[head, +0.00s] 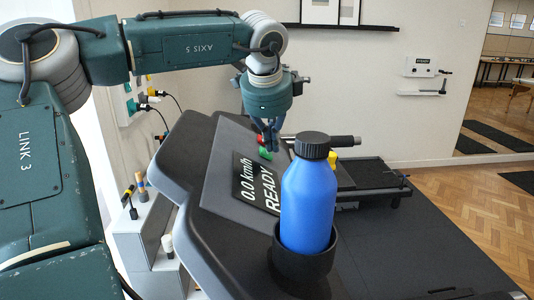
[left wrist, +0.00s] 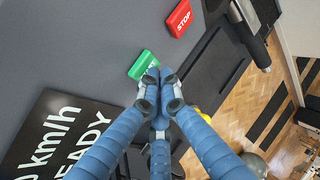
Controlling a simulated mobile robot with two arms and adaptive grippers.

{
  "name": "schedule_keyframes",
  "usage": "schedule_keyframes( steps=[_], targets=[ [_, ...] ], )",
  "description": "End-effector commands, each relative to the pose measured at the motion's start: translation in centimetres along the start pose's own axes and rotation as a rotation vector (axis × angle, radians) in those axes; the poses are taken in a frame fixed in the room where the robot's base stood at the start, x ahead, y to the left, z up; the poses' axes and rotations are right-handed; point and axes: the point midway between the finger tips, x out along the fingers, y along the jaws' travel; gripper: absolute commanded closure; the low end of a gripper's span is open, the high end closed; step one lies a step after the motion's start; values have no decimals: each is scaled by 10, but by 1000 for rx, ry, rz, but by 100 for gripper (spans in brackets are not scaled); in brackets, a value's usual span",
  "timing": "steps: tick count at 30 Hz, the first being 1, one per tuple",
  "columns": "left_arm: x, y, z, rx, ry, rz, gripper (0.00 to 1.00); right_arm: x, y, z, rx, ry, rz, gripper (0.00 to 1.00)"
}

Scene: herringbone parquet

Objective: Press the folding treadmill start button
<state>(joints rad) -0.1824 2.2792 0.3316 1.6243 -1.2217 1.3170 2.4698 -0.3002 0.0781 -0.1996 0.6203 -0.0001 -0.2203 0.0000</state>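The folding treadmill's grey console (head: 226,155) has a dark display (head: 256,188) reading "0.0 km/h READY". The green start button (head: 265,154) is just past the display's far end, and in the left wrist view it (left wrist: 140,65) is partly covered by fingertips. A red STOP button (left wrist: 180,18) is beyond it; a bit of red (head: 261,140) shows beside my fingers in the head view. My left gripper (head: 270,142) points down over the green button, its blue fingers together and empty (left wrist: 160,85). Whether the tips touch the button I cannot tell. My right gripper is not in view.
A blue bottle (head: 308,205) with a black cap stands in the console's cup holder (head: 304,264), near the display. A dark handlebar (head: 335,142) extends beyond the console. A wall-mounted device (head: 418,66) and open parquet (head: 450,205) lie to the right.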

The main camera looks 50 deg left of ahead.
Motion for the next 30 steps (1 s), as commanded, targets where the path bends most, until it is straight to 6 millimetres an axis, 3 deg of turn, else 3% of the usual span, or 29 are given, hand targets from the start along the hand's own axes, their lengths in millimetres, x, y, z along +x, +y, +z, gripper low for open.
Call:
schedule_keyframes(
  steps=[30],
  targets=[
    [-2, -1, -1, 0, -2, 1, 100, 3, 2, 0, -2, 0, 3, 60]
  ],
)
